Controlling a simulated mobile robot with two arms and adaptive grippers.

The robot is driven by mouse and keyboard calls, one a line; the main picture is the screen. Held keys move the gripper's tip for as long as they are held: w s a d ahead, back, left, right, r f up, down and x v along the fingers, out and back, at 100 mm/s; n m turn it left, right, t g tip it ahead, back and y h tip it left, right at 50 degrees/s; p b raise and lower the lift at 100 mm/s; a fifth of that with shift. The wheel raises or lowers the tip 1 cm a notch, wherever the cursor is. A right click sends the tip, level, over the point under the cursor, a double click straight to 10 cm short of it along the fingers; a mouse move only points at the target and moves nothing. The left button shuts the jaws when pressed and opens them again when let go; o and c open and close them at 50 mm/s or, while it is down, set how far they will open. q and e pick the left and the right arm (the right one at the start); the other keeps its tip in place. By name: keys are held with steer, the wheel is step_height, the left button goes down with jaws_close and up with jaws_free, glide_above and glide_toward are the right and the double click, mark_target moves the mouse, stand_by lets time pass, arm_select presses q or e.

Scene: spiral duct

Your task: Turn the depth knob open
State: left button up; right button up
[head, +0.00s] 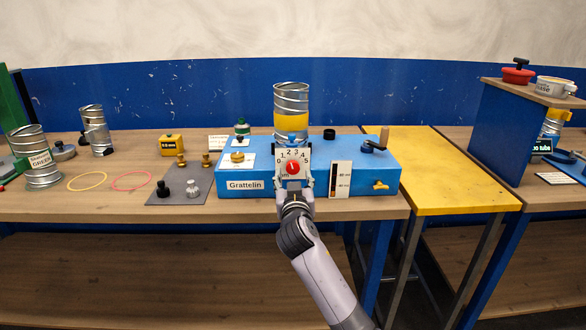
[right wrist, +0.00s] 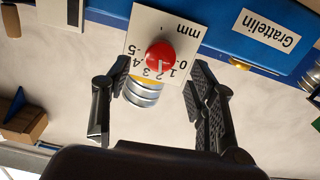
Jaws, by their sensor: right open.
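The depth knob is a round red knob (head: 292,168) on a white dial plate (head: 304,155) marked with digits up to 5. The plate stands on the front of the blue Grattelin box (head: 350,182). In the right wrist view the knob (right wrist: 160,56) appears upside down with its plate, with a pale mark towards the digits. My right gripper (head: 294,187) is in front of the plate. Its jaws (right wrist: 160,78) are open, one finger to each side of the knob and apart from it. My left gripper is out of view.
A metal spiral duct with a yellow band (head: 291,122) stands behind the dial. A black-and-white scale plate (head: 341,179) and a yellow wing knob (head: 380,185) sit to its right. A grey mat (head: 178,190) with small knobs lies left of the box. The yellow table (head: 450,180) is bare.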

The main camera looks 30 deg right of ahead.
mark_target(293, 168)
steer(key=x, duration=0.5)
steer(key=shift+a, duration=0.1)
steer(key=shift+c, duration=0.6)
steer(key=shift+c, duration=1.4)
steer(key=c, duration=0.8)
steer(key=shift+o, duration=0.2)
